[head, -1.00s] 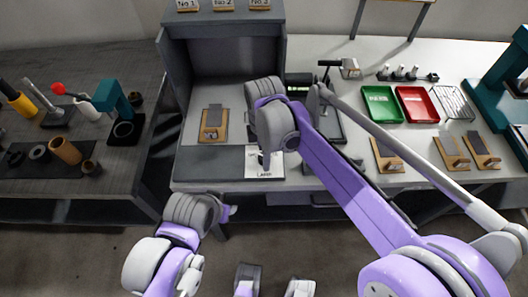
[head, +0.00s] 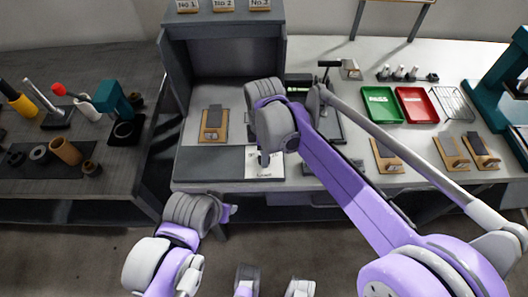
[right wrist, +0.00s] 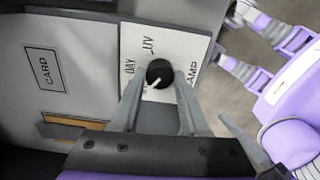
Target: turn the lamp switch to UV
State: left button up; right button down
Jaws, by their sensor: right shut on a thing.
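The lamp switch is a round black knob (right wrist: 159,73) with a white pointer line, on a white plate (right wrist: 185,45) marked UV, DAY and LAMP. A further label is partly hidden by a finger. The pointer slants down and left in the right wrist view, away from the UV mark. My right gripper (right wrist: 158,100) is shut on the knob, one finger at each side. In the head view the right gripper (head: 264,158) is over the plate (head: 265,172) at the booth's front edge. My left arm's end (head: 228,211) hangs before the bench; its fingers do not show clearly.
The grey booth (head: 172,75) holds a wooden block with a grey strip (head: 213,125). A CARD marking (right wrist: 44,69) lies beside the plate. To the right are a green tray (head: 382,106), a red tray (head: 417,106) and a wire rack (head: 452,103).

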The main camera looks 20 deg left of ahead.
jog(key=m+p, duration=0.1)
jog(key=m, duration=0.5)
jog(key=m+p, duration=0.1)
jog(key=m, duration=0.4)
jog(key=m+p, duration=0.1)
jog(key=m, duration=0.5)
jog(key=shift+m, duration=3)
jog(key=shift+c, duration=2)
grip_release()
